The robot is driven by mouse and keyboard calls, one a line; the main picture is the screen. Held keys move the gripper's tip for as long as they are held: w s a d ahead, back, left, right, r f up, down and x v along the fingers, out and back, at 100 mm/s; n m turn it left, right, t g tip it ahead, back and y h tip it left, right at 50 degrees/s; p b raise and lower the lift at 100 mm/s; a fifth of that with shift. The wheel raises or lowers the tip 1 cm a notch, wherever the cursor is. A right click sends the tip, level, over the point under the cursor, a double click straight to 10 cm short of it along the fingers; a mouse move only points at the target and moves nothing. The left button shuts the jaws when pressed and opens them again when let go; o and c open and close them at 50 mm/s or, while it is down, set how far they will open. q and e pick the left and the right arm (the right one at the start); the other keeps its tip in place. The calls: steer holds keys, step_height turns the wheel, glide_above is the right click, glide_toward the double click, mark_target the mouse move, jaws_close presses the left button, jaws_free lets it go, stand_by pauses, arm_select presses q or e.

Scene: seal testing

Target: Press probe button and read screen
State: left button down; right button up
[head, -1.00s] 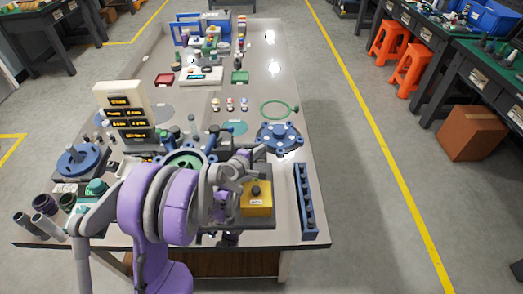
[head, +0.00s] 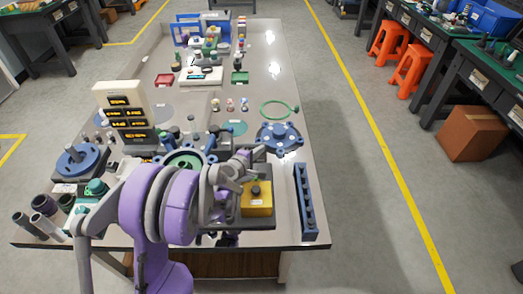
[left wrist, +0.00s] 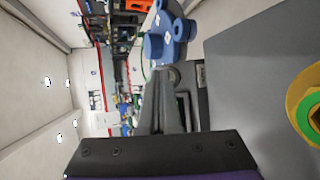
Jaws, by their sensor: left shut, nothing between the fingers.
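My left gripper (head: 245,158) is shut and empty, over the near part of the bench. In the left wrist view its fingers (left wrist: 166,98) are together. A yellow box (head: 257,205) with a dark knob-like part on top sits on a dark base, just nearer than and right of the gripper. In the wrist view a yellow part with a green ring (left wrist: 305,105) shows at the right edge, apart from the fingers. A cream display unit (head: 122,96) with dark panels and orange readouts stands to the left; its text is too small to read. My right gripper is not in view.
A blue flanged part (head: 279,138) lies beyond the gripper, with a green ring (head: 279,110) behind it. A long blue rail (head: 306,200) lies along the right edge. A round green-topped fixture (head: 185,160) is beside my arm. The bench's right middle is mostly clear.

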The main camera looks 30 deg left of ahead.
arm_select(q)
steer(key=shift+s+d+r+p, duration=0.3)
steer(key=shift+s+r, duration=0.15)
steer(key=shift+r, duration=0.15)
steer(key=shift+s+d+r+p, duration=0.35)
steer(key=shift+s+r, duration=0.15)
steer(key=shift+r, duration=0.1)
steer(key=shift+s+d+r+p, duration=0.2)
steer(key=shift+s+r+p, duration=0.25)
steer(key=shift+r, duration=0.2)
steer(key=shift+s+d+r+p, duration=0.3)
steer(key=shift+s+r, duration=0.2)
steer(key=shift+r, duration=0.1)
